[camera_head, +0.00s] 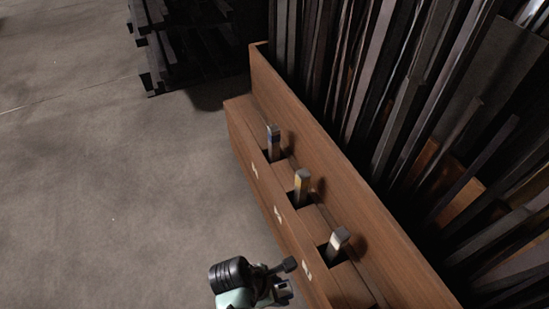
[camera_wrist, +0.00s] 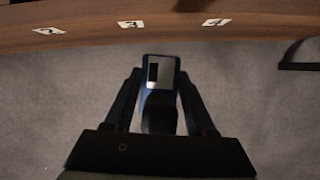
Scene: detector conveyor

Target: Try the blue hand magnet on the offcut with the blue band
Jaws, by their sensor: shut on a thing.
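The offcut with the blue band (camera_head: 273,140) stands upright in the farthest slot of the wooden rack (camera_head: 239,118) in the head view. My gripper (camera_head: 284,279) is at the bottom of that view, left of the rack's near part and well apart from this offcut. In the wrist view my gripper (camera_wrist: 160,98) is shut on the blue hand magnet (camera_wrist: 168,72), a blue-edged block with a pale face and a dark slot. The offcuts do not show in the wrist view.
An offcut with a yellow band (camera_head: 301,186) and one with a pale band (camera_head: 339,241) stand in the nearer slots. White number labels (camera_wrist: 131,24) mark the rack. Tall dark bars (camera_head: 395,95) lean behind it. A dark shelf (camera_head: 185,45) stands beyond. Floor at left is clear.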

